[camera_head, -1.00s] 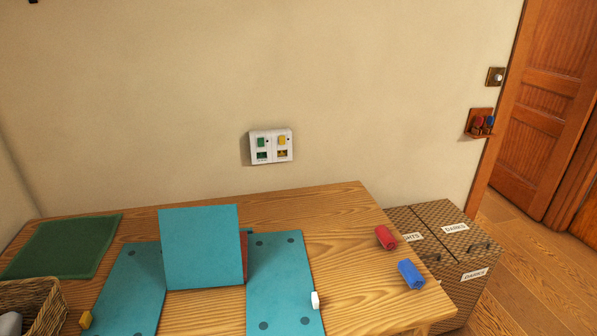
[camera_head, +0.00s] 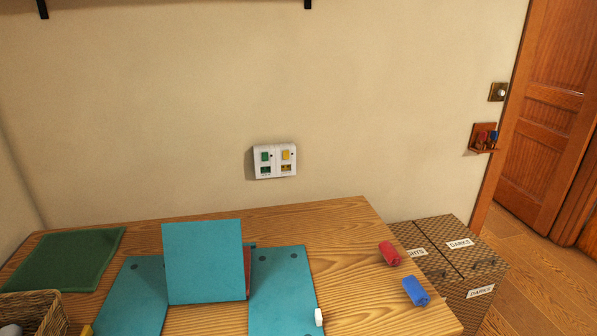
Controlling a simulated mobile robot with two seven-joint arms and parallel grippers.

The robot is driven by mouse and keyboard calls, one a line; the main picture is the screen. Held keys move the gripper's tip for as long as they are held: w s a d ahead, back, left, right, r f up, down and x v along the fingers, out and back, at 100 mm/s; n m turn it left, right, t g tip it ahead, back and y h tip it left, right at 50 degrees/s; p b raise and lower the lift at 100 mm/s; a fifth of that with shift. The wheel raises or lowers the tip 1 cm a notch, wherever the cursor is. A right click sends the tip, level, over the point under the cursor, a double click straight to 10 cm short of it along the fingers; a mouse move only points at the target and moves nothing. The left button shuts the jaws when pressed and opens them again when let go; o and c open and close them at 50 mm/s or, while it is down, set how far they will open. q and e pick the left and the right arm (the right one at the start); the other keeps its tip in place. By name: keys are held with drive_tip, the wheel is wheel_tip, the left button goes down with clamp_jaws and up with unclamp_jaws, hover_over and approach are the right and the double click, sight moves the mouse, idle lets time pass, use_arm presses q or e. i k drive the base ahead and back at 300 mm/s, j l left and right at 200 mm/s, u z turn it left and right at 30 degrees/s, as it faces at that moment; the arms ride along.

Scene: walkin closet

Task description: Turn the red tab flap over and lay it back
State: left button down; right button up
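A teal folding board lies on the wooden table. Its left panel (camera_head: 133,297) and right panel (camera_head: 283,290) lie flat. A middle teal flap (camera_head: 203,262) stands up, tilted, between them. A narrow red strip (camera_head: 247,262) shows behind the right edge of the standing flap; most of it is hidden, and I cannot tell whether it is the red tab. A white tab (camera_head: 318,317) sits at the right panel's right edge. A yellow tab (camera_head: 86,330) shows at the lower left, cut by the picture edge. Neither of my grippers is in view.
A red roll (camera_head: 389,253) and a blue roll (camera_head: 415,291) lie on the table's right side (camera_head: 355,290). A green cloth (camera_head: 68,260) and a wicker basket (camera_head: 38,312) are at the left. Labelled boxes (camera_head: 440,240) stand right of the table.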

sight(203, 259)
drive_tip(key=j+z, duration=0.15)
drive_tip(key=j, duration=0.55)
drive_tip(key=k+j+z, duration=0.15)
drive_tip(key=j, duration=0.55)
drive_tip(key=i, duration=0.05)
